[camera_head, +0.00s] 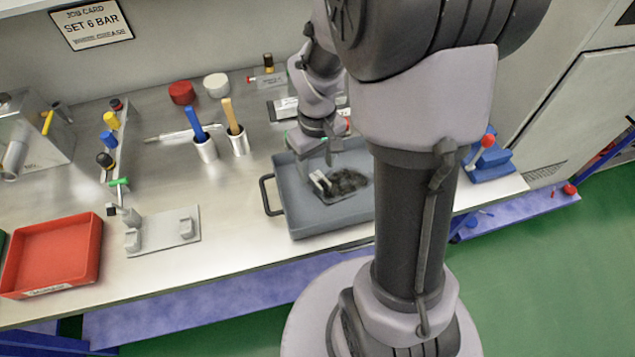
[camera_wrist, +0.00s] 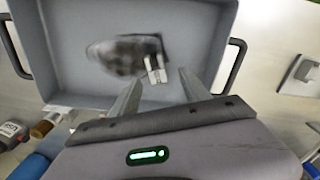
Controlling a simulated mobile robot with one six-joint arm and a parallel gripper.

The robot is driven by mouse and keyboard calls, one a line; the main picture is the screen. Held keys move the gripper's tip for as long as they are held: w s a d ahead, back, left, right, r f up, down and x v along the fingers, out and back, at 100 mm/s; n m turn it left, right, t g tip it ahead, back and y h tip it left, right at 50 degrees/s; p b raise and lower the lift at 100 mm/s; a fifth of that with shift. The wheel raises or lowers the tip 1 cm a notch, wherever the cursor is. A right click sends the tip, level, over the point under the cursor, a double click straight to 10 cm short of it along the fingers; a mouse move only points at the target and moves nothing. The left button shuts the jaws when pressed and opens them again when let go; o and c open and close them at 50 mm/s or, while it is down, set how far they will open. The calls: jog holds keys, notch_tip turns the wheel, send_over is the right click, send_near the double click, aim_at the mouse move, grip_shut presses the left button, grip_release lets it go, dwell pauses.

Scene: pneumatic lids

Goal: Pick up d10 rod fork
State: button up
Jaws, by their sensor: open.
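The rod fork (camera_wrist: 154,68), a small pale metal part with two prongs, lies in the grey tray (camera_wrist: 85,98) at the edge of a dark patch. In the head view the fork (camera_head: 321,182) shows in the left part of the tray (camera_head: 312,224), partly below my wrist. My gripper (camera_wrist: 156,88) is open, its two fingers pointing into the tray on either side of the fork's prong end. Nothing is between the fingers that I can see gripped. The exact height of the fingertips above the fork cannot be told.
A dark smudged patch (camera_wrist: 118,54) lies beside the fork. The tray has side handles (camera_wrist: 233,62). A red tray (camera_head: 55,255) and a clamp fixture (camera_head: 165,230) stand to the left on the bench. Two cups with brushes (camera_head: 205,150) stand behind.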

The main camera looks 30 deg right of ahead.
aim_at(318, 178)
jog(key=f+b, duration=0.1)
jog(key=f, duration=0.2)
jog(key=f+b, duration=0.1)
jog(key=f, duration=0.1)
jog(key=shift+w+d+f+b, duration=0.15)
jog(key=shift+w+d+b, duration=0.05)
jog(key=shift+d+b, duration=0.1)
jog(key=shift+r, duration=0.2)
jog(key=shift+c, duration=0.6)
grip_shut()
